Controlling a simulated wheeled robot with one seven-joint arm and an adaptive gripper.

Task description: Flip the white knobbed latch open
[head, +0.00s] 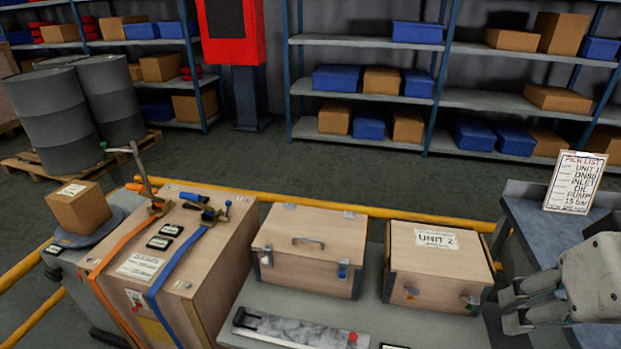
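The middle wooden box (308,239) has a handle on its closed lid and two small front latches. Its left latch (266,259) looks pale, and its right latch (343,270) shows blue with a pale part. The box labelled UNIT 2 (438,270) also has two front latches, a yellowish left one (411,293) and a right one (470,302) with a pale and greenish look. I cannot tell for sure which latch has the white knob. My gripper (509,310) is at the right edge, open and empty, to the right of the UNIT 2 box and apart from it.
A larger strapped crate (196,262) stands left of the boxes. A grey tray with a red knob (300,330) lies in front. A pick-list sign (575,182) stands on the right-hand bench (532,217). A yellow rail (372,211) runs behind the boxes.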

